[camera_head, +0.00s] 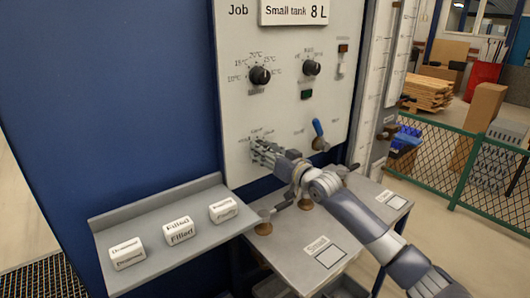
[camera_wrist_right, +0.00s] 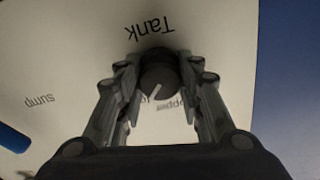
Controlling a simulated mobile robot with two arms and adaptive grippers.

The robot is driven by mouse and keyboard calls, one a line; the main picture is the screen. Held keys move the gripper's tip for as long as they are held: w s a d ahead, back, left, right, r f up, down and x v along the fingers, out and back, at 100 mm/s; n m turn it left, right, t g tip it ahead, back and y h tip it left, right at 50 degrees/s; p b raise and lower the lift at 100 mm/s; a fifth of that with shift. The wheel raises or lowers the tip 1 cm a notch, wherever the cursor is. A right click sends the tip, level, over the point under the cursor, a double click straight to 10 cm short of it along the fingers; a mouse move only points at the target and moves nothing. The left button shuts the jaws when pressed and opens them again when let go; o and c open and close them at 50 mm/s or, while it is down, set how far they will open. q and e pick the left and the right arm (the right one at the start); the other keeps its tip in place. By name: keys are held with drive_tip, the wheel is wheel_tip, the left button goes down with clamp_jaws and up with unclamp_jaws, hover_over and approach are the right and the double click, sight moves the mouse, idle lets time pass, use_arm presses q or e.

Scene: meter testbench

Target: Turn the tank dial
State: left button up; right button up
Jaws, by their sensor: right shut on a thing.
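The tank dial is a dark round knob with a pale pointer line, under the word "Tank" in the right wrist view (camera_wrist_right: 158,78). My right gripper (camera_wrist_right: 158,85) has its fingers on both sides of this knob and is shut on it. In the head view my right gripper (camera_head: 262,150) reaches the lower left of the white panel (camera_head: 290,110), where its fingers hide the dial. My left gripper is not in view.
Two other black dials (camera_head: 260,75) (camera_head: 312,68) sit higher on the panel. A blue-handled lever (camera_head: 318,128) is right of my gripper. A grey shelf (camera_head: 150,222) with three white labelled blocks (camera_head: 178,231) is at lower left. A green mesh fence (camera_head: 455,160) stands right.

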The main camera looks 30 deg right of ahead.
drive_tip(key=n, duration=0.4)
drive_tip(key=shift+r+p, duration=0.1)
drive_tip(key=shift+p, duration=0.25)
drive_tip(key=n+p, duration=0.1)
drive_tip(key=n, duration=0.8)
drive_tip(key=shift+p, duration=0.35)
drive_tip(key=n, duration=0.4)
drive_tip(key=shift+n, duration=0.3)
drive_tip(key=shift+a, duration=0.1)
drive_tip(key=o, duration=1.1)
drive_tip(key=shift+c, duration=0.2)
